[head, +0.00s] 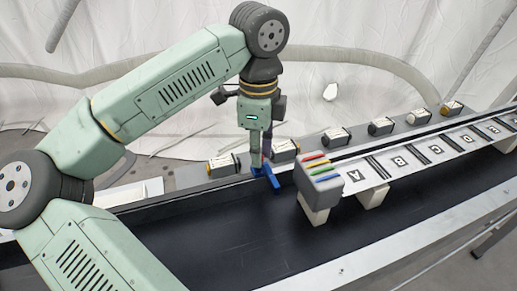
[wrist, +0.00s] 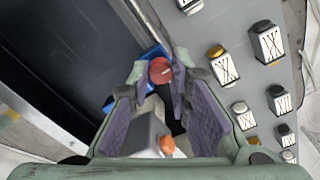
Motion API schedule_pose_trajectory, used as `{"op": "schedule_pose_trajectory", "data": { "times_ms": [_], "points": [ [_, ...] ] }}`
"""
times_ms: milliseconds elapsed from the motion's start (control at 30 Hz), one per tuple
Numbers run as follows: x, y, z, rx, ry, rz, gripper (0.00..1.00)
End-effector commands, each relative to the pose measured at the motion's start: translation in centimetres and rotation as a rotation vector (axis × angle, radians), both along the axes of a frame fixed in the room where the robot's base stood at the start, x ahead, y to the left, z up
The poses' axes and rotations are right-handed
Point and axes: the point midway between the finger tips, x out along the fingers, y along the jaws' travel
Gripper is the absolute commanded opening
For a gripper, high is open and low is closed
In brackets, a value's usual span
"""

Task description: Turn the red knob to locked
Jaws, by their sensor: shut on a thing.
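The red knob (wrist: 160,70) shows as a small round top between the fingertips of my gripper (wrist: 161,84) in the wrist view. The fingers press on it from both sides. A blue part (wrist: 152,52) lies just beyond the knob, partly hidden by the fingers. In the head view my gripper (head: 262,160) points straight down at the back edge of the black belt, and the blue part (head: 271,180) shows at its tips. The knob cannot be made out clearly there. Its locked marking is not legible in either view.
A grey block (head: 320,185) with coloured stripes stands close right of my gripper. Behind it runs a panel with lettered plates (head: 400,163). Several small marked boxes, one with an orange top (head: 452,108), line the back ledge. The black belt (head: 230,235) in front is clear.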

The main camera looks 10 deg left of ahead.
Motion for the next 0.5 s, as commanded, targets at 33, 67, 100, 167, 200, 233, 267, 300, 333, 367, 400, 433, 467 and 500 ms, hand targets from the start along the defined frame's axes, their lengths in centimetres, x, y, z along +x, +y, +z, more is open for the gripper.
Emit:
{"op": "schedule_pose_trajectory", "data": {
  "times_ms": [33, 67, 100, 167, 200, 233, 267, 300, 333, 367, 400, 433, 467, 500],
  "points": [
    [0.04, 0.0, 0.03, 0.0, -0.002, 0.001, 0.0],
    [0.04, 0.0, 0.03, 0.0, -0.002, 0.001, 0.0],
    [0.04, 0.0, 0.03, 0.0, -0.002, 0.001, 0.0],
    [0.05, 0.01, 0.04, 0.0, -0.002, 0.001, 0.0],
    [0.05, 0.01, 0.04, 0.0, -0.002, 0.001, 0.0],
    [0.05, 0.01, 0.03, 0.0, -0.002, 0.0, 0.0],
    [0.05, 0.01, 0.02, 0.0, -0.002, -0.001, 0.0],
    [0.06, 0.01, 0.01, 0.0, -0.002, -0.004, 0.0],
    [0.06, 0.01, -0.01, 0.0, -0.002, -0.007, 0.0],
    [0.06, 0.01, -0.03, 0.0, -0.003, -0.012, 0.0],
    [0.06, 0.01, -0.06, 0.001, -0.003, -0.021, 0.0],
    [0.06, 0.02, -0.09, 0.001, -0.003, -0.03, 0.0],
    [0.07, 0.02, -0.11, 0.002, -0.003, -0.039, 0.0],
    [0.07, 0.03, -0.15, 0.002, -0.004, -0.056, 0.0]
  ]
}}
